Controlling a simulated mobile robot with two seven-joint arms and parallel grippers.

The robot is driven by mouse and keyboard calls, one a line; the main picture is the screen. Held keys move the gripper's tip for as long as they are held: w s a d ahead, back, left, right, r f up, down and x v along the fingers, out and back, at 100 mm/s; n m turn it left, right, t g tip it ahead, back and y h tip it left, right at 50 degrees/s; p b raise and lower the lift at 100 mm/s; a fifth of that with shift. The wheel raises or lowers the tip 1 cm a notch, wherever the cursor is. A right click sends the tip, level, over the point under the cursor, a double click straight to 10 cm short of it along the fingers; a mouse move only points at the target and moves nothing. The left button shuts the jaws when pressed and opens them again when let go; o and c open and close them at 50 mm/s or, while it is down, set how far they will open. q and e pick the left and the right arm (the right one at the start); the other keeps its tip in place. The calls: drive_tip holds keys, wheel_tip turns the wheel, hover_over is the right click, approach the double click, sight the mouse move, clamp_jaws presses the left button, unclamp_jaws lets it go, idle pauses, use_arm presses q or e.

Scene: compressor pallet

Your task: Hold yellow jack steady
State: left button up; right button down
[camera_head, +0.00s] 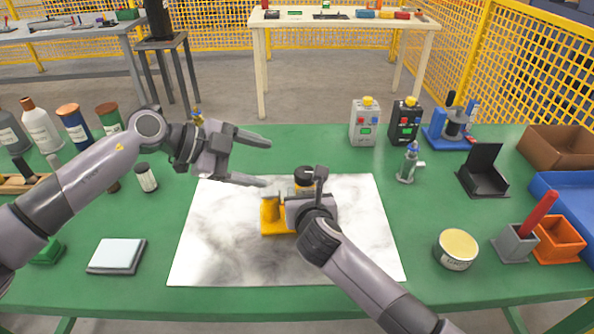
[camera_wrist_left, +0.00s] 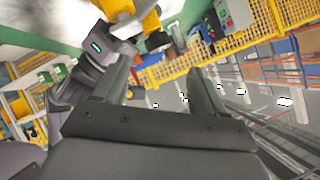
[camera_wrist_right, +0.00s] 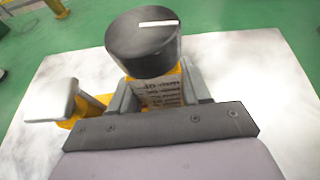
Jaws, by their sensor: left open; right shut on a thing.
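The yellow jack (camera_head: 270,211) stands upright on the white marbled mat (camera_head: 215,245). Its black top (camera_head: 304,174) shows beside my right gripper (camera_head: 298,200). In the right wrist view, my right gripper (camera_wrist_right: 160,92) is shut around the jack's labelled yellow body, below the round black cap (camera_wrist_right: 145,42) with a white mark. A pale grey block (camera_wrist_right: 52,101) on the jack sticks out to the left. My left gripper (camera_head: 267,163) is open and empty, above and left of the jack. In the left wrist view, the yellow jack (camera_wrist_left: 122,10) shows at the top edge.
Two control boxes (camera_head: 365,122) and a small grey-blue device (camera_head: 408,163) stand behind the mat. A round tin (camera_head: 456,249), a grey holder with a red handle (camera_head: 516,243) and an orange bin (camera_head: 560,240) are at right. Bottles (camera_head: 74,124) line the left. The front mat area is clear.

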sight(302, 172)
use_arm(q)
drive_tip(key=d+f+n, duration=0.1)
drive_tip(key=d+n, duration=0.1)
drive_tip(key=w+d+f+n+t, duration=0.1)
drive_tip(key=d+n, duration=0.2)
drive_tip(key=d+f+n+h, duration=0.1)
drive_tip(key=d+f+n, duration=0.1)
drive_tip(key=d+n, duration=0.1)
drive_tip(key=shift+w+f+t, duration=0.1)
drive_tip(key=shift+w+t, duration=0.15)
drive_tip(key=shift+t, duration=0.05)
idle(0.7)
drive_tip(key=c, duration=1.1)
